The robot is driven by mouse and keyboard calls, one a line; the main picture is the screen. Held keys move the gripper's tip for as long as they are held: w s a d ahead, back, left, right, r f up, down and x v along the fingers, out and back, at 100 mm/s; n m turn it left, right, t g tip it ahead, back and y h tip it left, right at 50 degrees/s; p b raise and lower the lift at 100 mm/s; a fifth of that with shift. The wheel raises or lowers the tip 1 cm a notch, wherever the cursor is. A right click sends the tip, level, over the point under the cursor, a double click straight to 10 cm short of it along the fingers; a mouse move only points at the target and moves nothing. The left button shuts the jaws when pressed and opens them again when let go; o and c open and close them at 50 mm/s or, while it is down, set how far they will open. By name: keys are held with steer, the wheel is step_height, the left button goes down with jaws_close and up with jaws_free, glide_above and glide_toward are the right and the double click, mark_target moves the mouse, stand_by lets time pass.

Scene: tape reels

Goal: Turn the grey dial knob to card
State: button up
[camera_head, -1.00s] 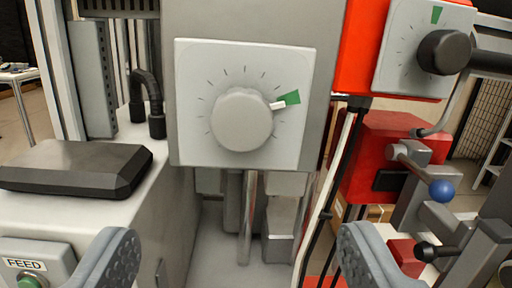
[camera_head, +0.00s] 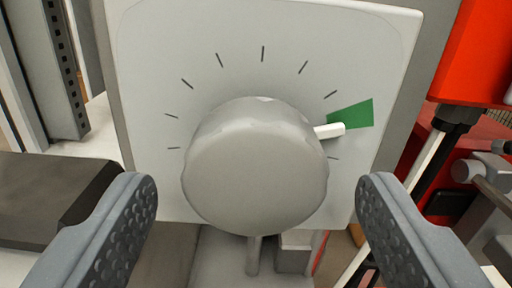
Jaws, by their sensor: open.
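The grey dial knob (camera_head: 255,170) sits in the middle of the view on a pale square dial plate (camera_head: 150,70) with black tick marks around it. Its white pointer (camera_head: 330,131) points right and slightly up, at the near edge of a green wedge mark (camera_head: 351,114) on the plate. No lettering shows on the plate. My gripper (camera_head: 255,215) is open, with one finger low on the left of the knob and the other low on the right. The fingers appear apart from the knob, with nothing between them that they touch.
A dark flat block (camera_head: 45,195) lies at the left, partly behind my left finger. Red machine parts (camera_head: 472,60) and a grey metal lever assembly (camera_head: 485,175) stand at the right. A grey perforated upright (camera_head: 50,70) is at the upper left.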

steer(key=shift+w, duration=0.75)
steer(key=c, duration=1)
steer(key=shift+f+n+b, duration=0.15)
steer(key=shift+n+b, duration=0.15)
steer(key=shift+b, duration=0.45)
steer(key=o, duration=1)
